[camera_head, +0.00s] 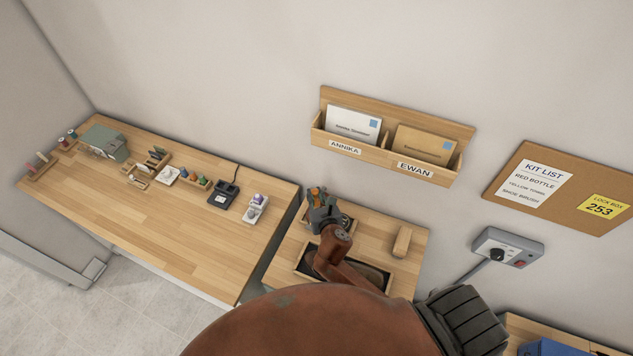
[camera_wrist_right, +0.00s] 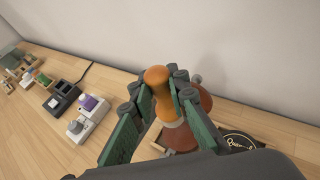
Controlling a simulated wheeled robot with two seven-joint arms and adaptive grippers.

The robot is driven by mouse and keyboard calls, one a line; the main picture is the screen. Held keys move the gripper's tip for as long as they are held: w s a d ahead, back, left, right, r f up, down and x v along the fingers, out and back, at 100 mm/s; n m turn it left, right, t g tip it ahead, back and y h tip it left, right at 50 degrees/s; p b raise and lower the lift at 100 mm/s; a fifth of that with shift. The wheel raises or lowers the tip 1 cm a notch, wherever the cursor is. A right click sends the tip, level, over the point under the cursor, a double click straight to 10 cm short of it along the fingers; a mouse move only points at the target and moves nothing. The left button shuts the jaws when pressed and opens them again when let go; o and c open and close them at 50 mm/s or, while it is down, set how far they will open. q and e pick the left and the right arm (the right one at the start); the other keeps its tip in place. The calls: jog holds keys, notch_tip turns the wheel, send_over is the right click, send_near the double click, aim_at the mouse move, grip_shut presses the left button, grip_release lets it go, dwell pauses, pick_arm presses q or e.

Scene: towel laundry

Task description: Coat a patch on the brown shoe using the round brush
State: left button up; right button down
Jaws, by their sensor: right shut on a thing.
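My right gripper (camera_head: 318,196) is over the back left of the small wooden table (camera_head: 385,225). In the wrist view its green-padded fingers (camera_wrist_right: 152,110) are shut around an upright, orange-brown wooden handle (camera_wrist_right: 157,76), which looks like the round brush's. The brush's lower end is hidden or too small to make out. A reddish-brown shape (camera_wrist_right: 203,103) shows just behind the handle; I cannot tell what it is. A shallow tray (camera_head: 303,268) with a dark inside lies below my right arm. I cannot make out the brown shoe clearly; my arm covers much of the tray. My left gripper is not in view.
A round black lidded tin (camera_wrist_right: 240,142) sits right of the gripper. A wooden block (camera_head: 402,242) lies right on the small table. The long bench (camera_head: 190,235) at left has a black charger (camera_head: 222,196) and several small items along its back. A letter rack (camera_head: 390,155) hangs above.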

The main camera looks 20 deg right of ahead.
aim_at(318, 206)
jog(key=shift+w+d+f+p, duration=0.15)
jog(key=shift+w+d+p, duration=0.2)
jog(key=shift+p, duration=0.4)
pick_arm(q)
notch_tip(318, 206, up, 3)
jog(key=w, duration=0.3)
pick_arm(e)
jog(key=shift+w+f, duration=0.15)
jog(key=shift+f, duration=0.25)
notch_tip(318, 206, down, 4)
jog(key=b, duration=0.5)
jog(key=shift+f, duration=0.2)
jog(key=shift+f+b, duration=0.6)
jog(key=shift+b, duration=0.45)
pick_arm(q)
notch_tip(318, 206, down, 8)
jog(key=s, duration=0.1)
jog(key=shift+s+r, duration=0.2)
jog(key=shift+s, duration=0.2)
pick_arm(e)
jog(key=shift+f, duration=0.1)
pick_arm(q)
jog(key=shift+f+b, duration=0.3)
jog(key=shift+b, duration=0.1)
pick_arm(e)
jog(key=shift+f, duration=0.55)
